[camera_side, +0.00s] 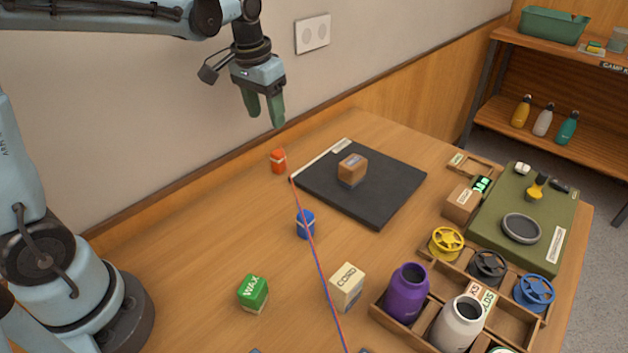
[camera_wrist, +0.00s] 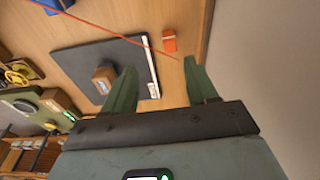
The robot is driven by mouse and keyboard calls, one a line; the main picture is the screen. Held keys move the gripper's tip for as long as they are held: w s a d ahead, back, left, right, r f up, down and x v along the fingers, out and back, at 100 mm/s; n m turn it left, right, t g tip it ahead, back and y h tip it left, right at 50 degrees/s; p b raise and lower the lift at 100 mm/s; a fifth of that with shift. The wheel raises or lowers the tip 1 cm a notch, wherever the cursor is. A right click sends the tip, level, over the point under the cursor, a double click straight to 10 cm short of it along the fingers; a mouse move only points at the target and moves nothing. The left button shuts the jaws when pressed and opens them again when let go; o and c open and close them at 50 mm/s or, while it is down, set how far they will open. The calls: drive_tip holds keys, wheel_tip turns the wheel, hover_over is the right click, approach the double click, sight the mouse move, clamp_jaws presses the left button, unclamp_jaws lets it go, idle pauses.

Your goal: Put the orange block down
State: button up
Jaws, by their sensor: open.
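The orange block (camera_side: 278,160) stands on the wooden table, left of the dark mat's (camera_side: 390,205) corner and near the wall. In the wrist view the orange block (camera_wrist: 169,41) lies beyond my fingertips, beside the mat's white strip. My gripper (camera_side: 264,118) is open and empty, high above the table near the wall, with its green fingers pointing down. The wrist view also shows the two fingers of my gripper (camera_wrist: 160,68) spread apart with nothing between them. The block touches neither finger.
A brown box (camera_side: 352,169) sits on the mat. A blue block (camera_side: 305,223), a green WAX box (camera_side: 253,292) and a CORD box (camera_side: 347,286) stand nearer the front. A red-and-blue cord (camera_side: 318,262) crosses the table. A wooden tray (camera_side: 393,327) holds bottles at right.

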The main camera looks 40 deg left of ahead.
sight(276, 153)
drive_tip(key=shift+g, duration=0.9)
drive_tip(key=w+a+f, duration=0.1)
drive_tip(key=f, duration=0.2)
drive_tip(key=w+f, duration=0.1)
drive_tip(key=f, duration=0.2)
drive_tip(key=w+a+f, duration=0.1)
drive_tip(key=f, duration=0.3)
drive_tip(key=shift+w+a, duration=0.3)
drive_tip(key=shift+w, duration=0.05)
drive_tip(key=shift+s+d+f, duration=0.1)
drive_tip(key=shift+d+f, duration=0.05)
drive_tip(key=shift+f, duration=1.15)
drive_tip(key=shift+s+d+f, duration=0.1)
drive_tip(key=shift+d+f, duration=0.05)
drive_tip(key=shift+f, duration=1.1)
clamp_jaws()
drive_tip(key=shift+r, duration=0.15)
